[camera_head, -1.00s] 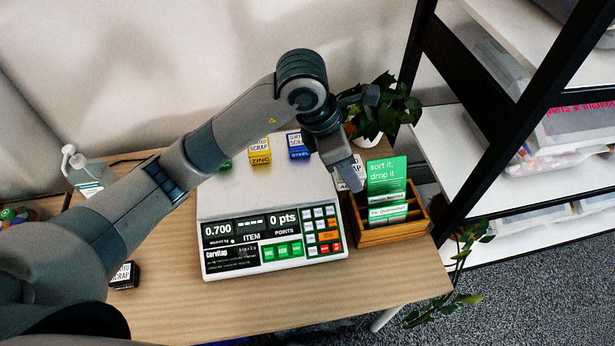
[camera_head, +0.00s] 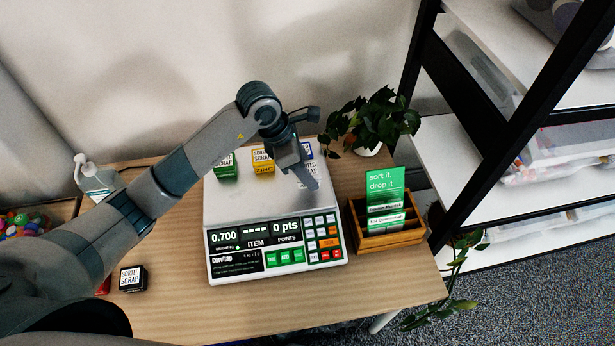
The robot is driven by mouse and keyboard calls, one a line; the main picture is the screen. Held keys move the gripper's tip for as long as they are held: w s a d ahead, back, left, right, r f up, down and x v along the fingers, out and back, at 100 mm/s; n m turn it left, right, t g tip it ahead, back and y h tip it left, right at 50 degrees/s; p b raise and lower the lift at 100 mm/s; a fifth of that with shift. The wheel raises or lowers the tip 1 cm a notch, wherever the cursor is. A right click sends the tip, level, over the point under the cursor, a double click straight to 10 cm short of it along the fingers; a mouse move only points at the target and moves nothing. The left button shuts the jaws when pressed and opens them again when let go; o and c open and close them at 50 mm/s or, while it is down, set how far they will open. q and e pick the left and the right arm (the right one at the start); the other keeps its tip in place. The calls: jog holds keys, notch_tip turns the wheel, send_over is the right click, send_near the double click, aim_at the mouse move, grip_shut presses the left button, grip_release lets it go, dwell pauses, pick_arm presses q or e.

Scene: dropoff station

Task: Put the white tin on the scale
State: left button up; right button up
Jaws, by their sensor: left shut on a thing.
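The white tin (camera_head: 311,182) is in my left gripper (camera_head: 305,175), over the right part of the scale's pan near the back. It is mostly hidden by the fingers, and I cannot tell whether it touches the pan. The left gripper is shut on it. The scale (camera_head: 240,203) stands on the table with its display reading 0.700. A green tin (camera_head: 226,166), a yellow tin (camera_head: 263,160) and a blue tin (camera_head: 307,150), partly hidden by the gripper, stand along the back of the pan. My right gripper is out of view.
A black tin (camera_head: 132,279) and a partly hidden red tin (camera_head: 104,286) sit at the table's left. A wooden card holder (camera_head: 391,240) stands right of the scale, a plant (camera_head: 375,122) behind it. A sanitizer bottle (camera_head: 95,182) is at back left. The pan's front is clear.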

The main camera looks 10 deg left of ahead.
pick_arm(q)
jog(key=shift+f+p, duration=0.3)
jog(key=shift+f, duration=0.05)
notch_tip(320, 180, down, 2)
jog(key=shift+p, duration=0.55)
jog(key=shift+f, duration=0.6)
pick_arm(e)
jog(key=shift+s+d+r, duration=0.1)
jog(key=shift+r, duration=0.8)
